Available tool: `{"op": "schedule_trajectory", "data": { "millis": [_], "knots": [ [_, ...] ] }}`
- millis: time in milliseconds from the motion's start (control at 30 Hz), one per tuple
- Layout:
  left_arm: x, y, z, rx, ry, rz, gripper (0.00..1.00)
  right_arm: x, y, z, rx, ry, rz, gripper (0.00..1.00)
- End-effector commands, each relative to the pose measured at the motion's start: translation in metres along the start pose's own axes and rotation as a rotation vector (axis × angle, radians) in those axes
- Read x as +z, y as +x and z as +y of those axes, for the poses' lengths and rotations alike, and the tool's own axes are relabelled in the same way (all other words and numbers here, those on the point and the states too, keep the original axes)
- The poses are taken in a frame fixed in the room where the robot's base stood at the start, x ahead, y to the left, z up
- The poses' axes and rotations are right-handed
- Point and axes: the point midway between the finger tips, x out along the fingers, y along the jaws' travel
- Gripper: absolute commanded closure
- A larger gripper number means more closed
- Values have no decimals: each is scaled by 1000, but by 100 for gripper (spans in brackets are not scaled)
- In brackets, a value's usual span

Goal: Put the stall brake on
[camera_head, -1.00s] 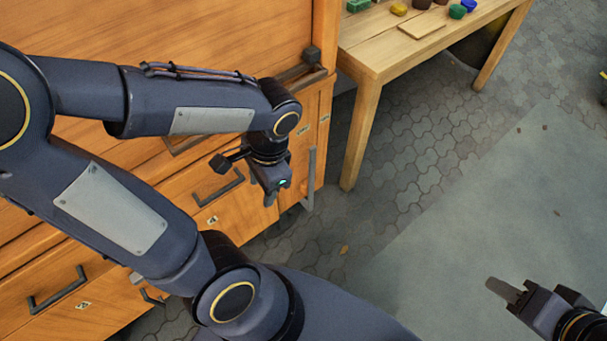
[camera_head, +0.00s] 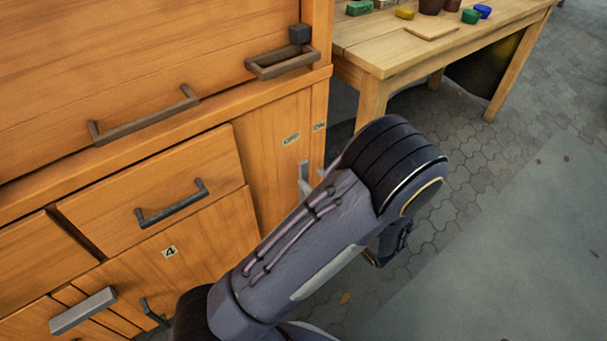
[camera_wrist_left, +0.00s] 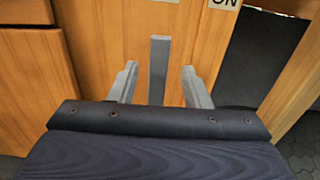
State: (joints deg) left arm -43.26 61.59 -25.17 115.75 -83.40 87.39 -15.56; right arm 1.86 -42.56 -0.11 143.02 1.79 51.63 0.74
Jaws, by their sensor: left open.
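The stall brake is a grey upright lever (camera_head: 304,180) on the cabinet's right front panel, below an OFF label (camera_head: 291,139) and an ON label (camera_head: 319,127). Its lower part is hidden behind my left arm in the head view. In the left wrist view the lever (camera_wrist_left: 159,62) stands between the two fingers of my left gripper (camera_wrist_left: 158,70), with a gap on each side. The gripper is open and holds nothing. The ON label (camera_wrist_left: 225,3) is up and right of the lever there. My right gripper is out of view.
The wooden cabinet has drawers with dark bar handles (camera_head: 172,208) and a grey bar (camera_head: 83,311) at lower left. A wooden table (camera_head: 440,50) with blocks and pots stands right of it. Paved floor (camera_head: 470,190) is clear on the right.

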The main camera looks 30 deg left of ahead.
Motion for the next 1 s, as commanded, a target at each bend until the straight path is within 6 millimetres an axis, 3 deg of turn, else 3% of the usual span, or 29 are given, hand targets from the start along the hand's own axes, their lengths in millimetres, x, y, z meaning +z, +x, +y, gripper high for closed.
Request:
{"op": "schedule_trajectory", "data": {
  "millis": [100,300,667,1000],
  "knots": [
    [-2,21,1,5,-1,2,56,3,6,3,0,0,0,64],
    [-2,45,1,4,0,3,56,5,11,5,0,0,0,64],
    [-1,51,1,3,1,3,56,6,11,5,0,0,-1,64],
    [-1,50,1,3,0,3,100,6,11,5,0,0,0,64]
  ]
}}
